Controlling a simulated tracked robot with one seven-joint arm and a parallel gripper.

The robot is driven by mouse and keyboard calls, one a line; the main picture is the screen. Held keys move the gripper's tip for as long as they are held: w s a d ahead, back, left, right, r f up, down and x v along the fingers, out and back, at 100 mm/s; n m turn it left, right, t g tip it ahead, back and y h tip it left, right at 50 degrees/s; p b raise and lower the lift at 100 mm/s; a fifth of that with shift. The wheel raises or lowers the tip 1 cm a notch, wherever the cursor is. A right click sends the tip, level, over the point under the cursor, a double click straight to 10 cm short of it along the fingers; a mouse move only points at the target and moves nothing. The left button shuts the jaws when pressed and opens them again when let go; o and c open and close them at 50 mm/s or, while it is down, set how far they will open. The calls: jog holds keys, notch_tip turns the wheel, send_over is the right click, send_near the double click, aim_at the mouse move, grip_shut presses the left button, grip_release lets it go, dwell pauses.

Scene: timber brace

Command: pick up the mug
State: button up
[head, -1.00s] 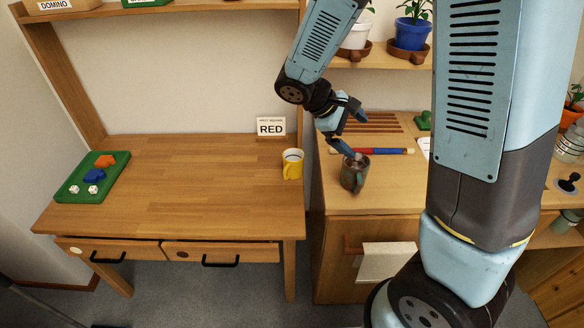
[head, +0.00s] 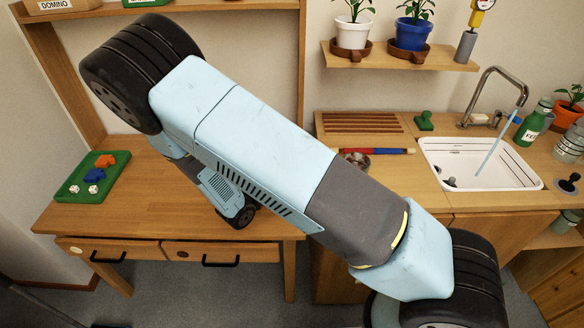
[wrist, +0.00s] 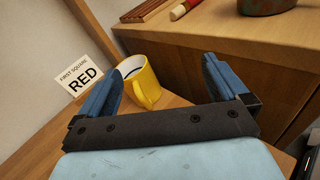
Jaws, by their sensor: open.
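A yellow mug (wrist: 150,88) stands on the wooden desk in the wrist view, its handle toward me. My gripper (wrist: 160,66) is open and empty; the mug shows between its fingers, nearer the left one, and seems to lie beyond the fingertips. In the head view my arm hides the yellow mug and my gripper. A second, dark mug (head: 357,159) stands on the counter to the right, mostly behind my arm. Its lower part also shows at the top of the wrist view (wrist: 266,6).
A card reading RED (wrist: 84,80) stands behind the yellow mug. The counter's side (wrist: 210,50) rises right of the desk. A red-and-blue rod (head: 390,151) lies on the counter by the sink (head: 475,150). A green tray (head: 75,190) with blocks and dice is on the desk's left.

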jog(key=a+f+n+t+y, duration=0.1)
jog(key=f, duration=0.1)
jog(key=a+f+n+t+y, duration=0.1)
jog(key=a+f+n, duration=0.1)
jog(key=s+a+f+n+t+y, duration=0.1)
jog(key=f+n, duration=0.1)
jog(key=shift+a+t, duration=0.3)
jog(key=shift+t, duration=0.1)
jog(key=shift+w+f, duration=0.1)
jog(key=shift+w, duration=0.1)
jog(key=x, duration=1.3)
jog(key=shift+w+a+f, duration=0.1)
jog(key=shift+w+f, duration=0.1)
jog(key=shift+w, duration=0.05)
jog(key=shift+c, duration=0.2)
jog(key=c, duration=1.2)
jog(key=shift+r, duration=0.15)
